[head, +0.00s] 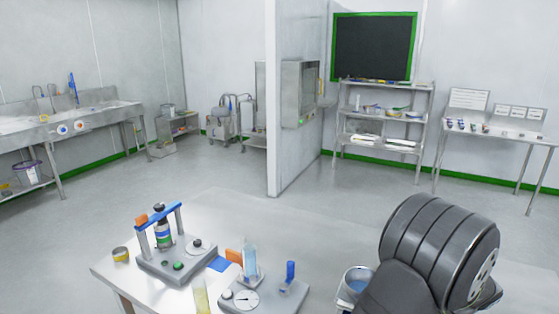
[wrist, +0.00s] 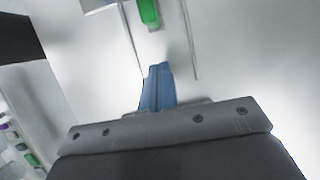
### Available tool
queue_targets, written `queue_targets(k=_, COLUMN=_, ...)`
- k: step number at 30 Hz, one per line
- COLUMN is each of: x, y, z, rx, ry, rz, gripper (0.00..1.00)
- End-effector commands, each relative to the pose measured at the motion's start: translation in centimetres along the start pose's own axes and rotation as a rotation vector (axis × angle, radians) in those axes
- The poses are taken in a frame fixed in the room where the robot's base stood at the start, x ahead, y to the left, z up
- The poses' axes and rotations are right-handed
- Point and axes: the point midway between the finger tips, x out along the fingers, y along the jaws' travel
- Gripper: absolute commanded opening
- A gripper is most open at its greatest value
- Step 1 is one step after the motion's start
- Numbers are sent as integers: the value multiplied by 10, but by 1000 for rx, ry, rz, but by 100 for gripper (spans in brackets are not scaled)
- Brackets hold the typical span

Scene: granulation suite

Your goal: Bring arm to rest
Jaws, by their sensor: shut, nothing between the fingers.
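My gripper (wrist: 158,68) shows in the wrist view as two blue fingers pressed together, with nothing held between them. They stick out beyond a grey bolted plate. The fingers point toward a pale, blurred background and touch nothing that I can make out. A green block (wrist: 149,12) on a pale surface lies beyond the fingertips in the picture; its distance is unclear. I cannot make out the gripper in the head view.
The near white table (head: 120,275) holds a grey stand with a blue bar (head: 165,214), a yellow cup (head: 121,254), a clear cylinder (head: 250,256) and a dial unit (head: 240,299). A steel shelf (head: 384,120) stands behind. The floor (head: 235,180) between is clear.

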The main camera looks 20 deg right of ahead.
Motion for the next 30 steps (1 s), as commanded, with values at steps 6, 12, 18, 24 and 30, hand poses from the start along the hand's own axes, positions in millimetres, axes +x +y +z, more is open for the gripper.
queue_targets(k=6, x=13, y=0, z=25, rx=-2, ry=-3, rz=3, gripper=0)
queue_targets(k=12, x=16, y=0, z=32, rx=-1, ry=-4, rz=4, gripper=0)
queue_targets(k=18, x=16, y=0, z=33, rx=0, ry=-4, rz=4, gripper=0)
queue_targets(k=24, x=-5, y=-4, z=43, rx=-3, ry=-6, rz=-3, gripper=33)
queue_targets(k=30, x=-83, y=-6, z=88, rx=-5, ry=-17, rz=-7, gripper=73)
